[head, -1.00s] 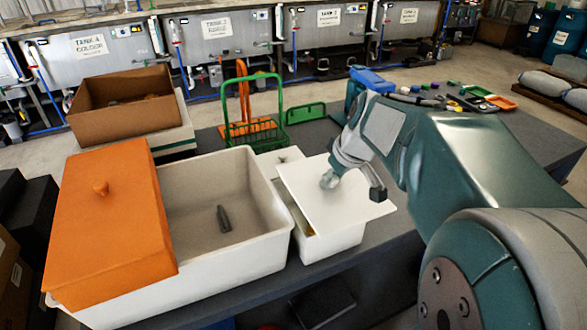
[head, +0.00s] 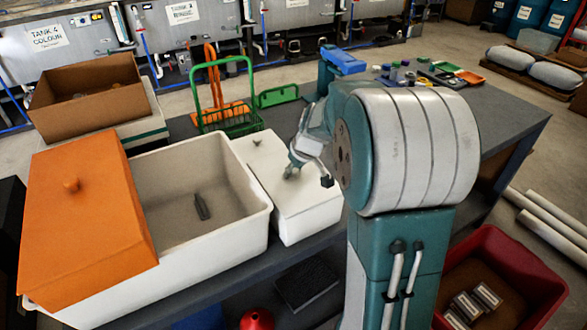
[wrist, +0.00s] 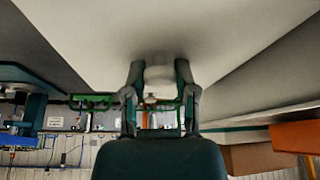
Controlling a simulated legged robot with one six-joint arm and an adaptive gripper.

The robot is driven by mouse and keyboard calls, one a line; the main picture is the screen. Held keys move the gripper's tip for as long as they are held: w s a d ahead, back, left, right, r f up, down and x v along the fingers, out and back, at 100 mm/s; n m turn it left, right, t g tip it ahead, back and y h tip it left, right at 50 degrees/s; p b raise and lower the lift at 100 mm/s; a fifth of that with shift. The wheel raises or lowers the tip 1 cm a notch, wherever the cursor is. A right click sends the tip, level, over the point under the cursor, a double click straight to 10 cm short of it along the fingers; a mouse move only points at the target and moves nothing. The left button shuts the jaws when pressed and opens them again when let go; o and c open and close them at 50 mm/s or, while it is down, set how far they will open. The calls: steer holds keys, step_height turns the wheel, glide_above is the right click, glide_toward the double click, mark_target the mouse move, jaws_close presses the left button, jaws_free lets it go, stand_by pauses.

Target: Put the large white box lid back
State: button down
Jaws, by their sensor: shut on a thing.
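My gripper (head: 291,170) is shut on the pale round knob (wrist: 159,77) of a white lid (head: 308,192). In the wrist view the two fingers stand on either side of the knob, and the lid's flat face (wrist: 150,25) fills the upper part. In the head view the lid lies over the white box (head: 306,226) right of the wide open bin and looks about level with its rim. I cannot tell whether it is fully seated. Behind it, a smaller white top with its own knob (head: 257,142) shows.
A wide white bin (head: 215,262) stands close on the left, part covered by an orange lid (head: 85,215), with a dark object (head: 201,207) inside. A green wire basket (head: 230,118) and a brown carton (head: 95,95) stand behind. A red crate (head: 520,270) is at right.

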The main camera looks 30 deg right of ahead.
steer(key=shift+c, duration=2)
jaws_free()
steer(key=shift+f, duration=0.1)
steer(key=v, duration=1.2)
steer(key=s+a+m, duration=0.1)
steer(key=s+a, duration=0.7)
steer(key=s, duration=0.2)
steer(key=s+a+m+t+h, duration=0.1)
steer(key=s+a, duration=0.6)
steer(key=s, duration=0.4)
steer(key=shift+a+f+m, duration=0.25)
steer(key=shift+a+m, duration=0.1)
steer(key=shift+m, duration=0.05)
